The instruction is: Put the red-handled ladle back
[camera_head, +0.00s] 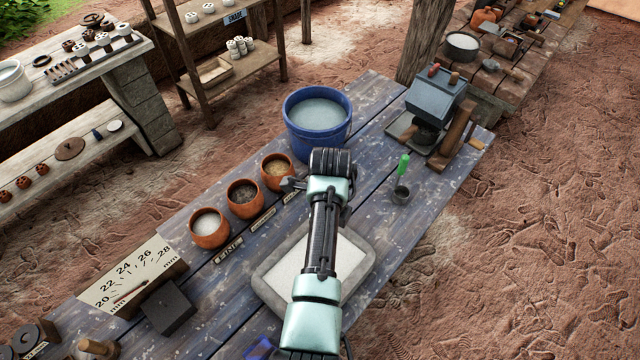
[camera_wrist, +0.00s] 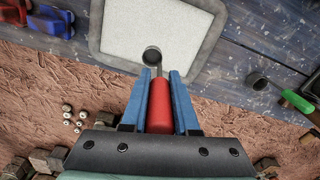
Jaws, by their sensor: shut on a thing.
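My gripper (camera_wrist: 160,76) is shut on the red-handled ladle (camera_wrist: 160,105), with its two blue fingers on either side of the red handle. The ladle's short stem and small dark round cup (camera_wrist: 152,55) point away from the gripper, seen over the near rim of the grey tray of white material (camera_wrist: 205,65).
Three clay pots (camera_head: 243,199) stand in a row left of my wrist, with a blue bucket (camera_head: 318,125) behind. The tray (camera_head: 358,283) lies under my arm. A grey machine (camera_head: 436,95) stands at the far right. Bare table (camera_head: 385,240) shows right of the tray.

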